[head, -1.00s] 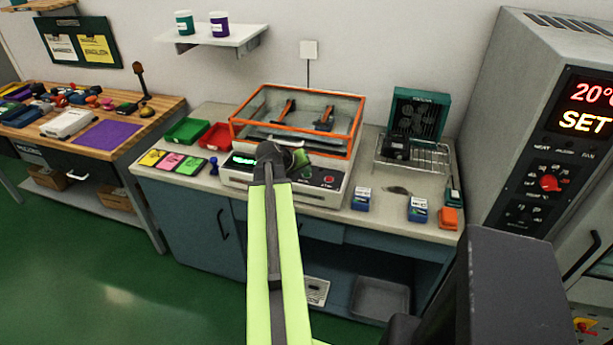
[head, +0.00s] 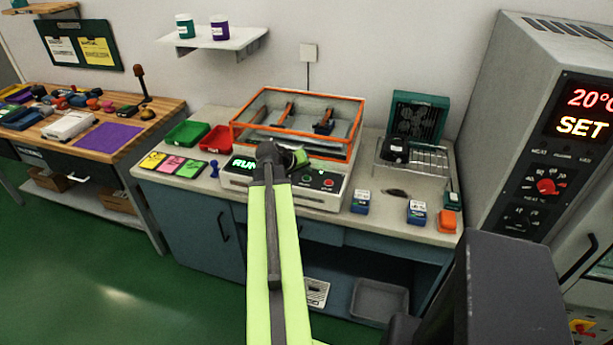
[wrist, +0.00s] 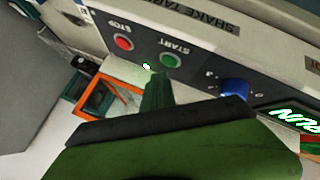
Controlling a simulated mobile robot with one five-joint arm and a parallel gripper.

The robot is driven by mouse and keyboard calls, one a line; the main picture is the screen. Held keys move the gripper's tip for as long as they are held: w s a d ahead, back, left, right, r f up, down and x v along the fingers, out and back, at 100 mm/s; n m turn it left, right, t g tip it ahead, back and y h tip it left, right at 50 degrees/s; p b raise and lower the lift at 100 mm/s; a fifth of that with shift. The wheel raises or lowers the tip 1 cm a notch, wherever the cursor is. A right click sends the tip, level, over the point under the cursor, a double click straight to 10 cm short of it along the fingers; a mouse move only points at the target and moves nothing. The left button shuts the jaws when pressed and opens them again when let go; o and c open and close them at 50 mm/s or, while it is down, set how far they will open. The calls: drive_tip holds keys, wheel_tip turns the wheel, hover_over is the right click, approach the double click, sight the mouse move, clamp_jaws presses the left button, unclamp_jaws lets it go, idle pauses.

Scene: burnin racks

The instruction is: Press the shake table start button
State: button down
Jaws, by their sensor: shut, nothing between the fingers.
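The shake table (head: 338,196) stands on the bench, an orange-framed clear cover over its platform. Its display (head: 243,163) reads RUN in green. The green START button (head: 307,177) and red STOP button (head: 328,182) are on its front panel. In the wrist view, the panel appears upside down, with START (wrist: 170,61), STOP (wrist: 123,42), a blue knob (wrist: 235,88) and the RUN display (wrist: 296,118). My gripper (wrist: 156,84) is shut and empty, its tip close to START. The button's face is uncovered; contact cannot be seen. In the head view, my arm hides much of the gripper.
Green (head: 187,133) and red (head: 216,139) bins stand left of the shake table. Small blue boxes (head: 361,202) and a wire rack (head: 428,158) are to its right. A grey oven (head: 505,110) stands at far right.

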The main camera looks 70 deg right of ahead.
sight(305, 179)
wheel_tip(305, 179, up, 5)
drive_tip(key=p, duration=0.5)
drive_tip(key=shift+r, duration=0.1)
idle(0.7)
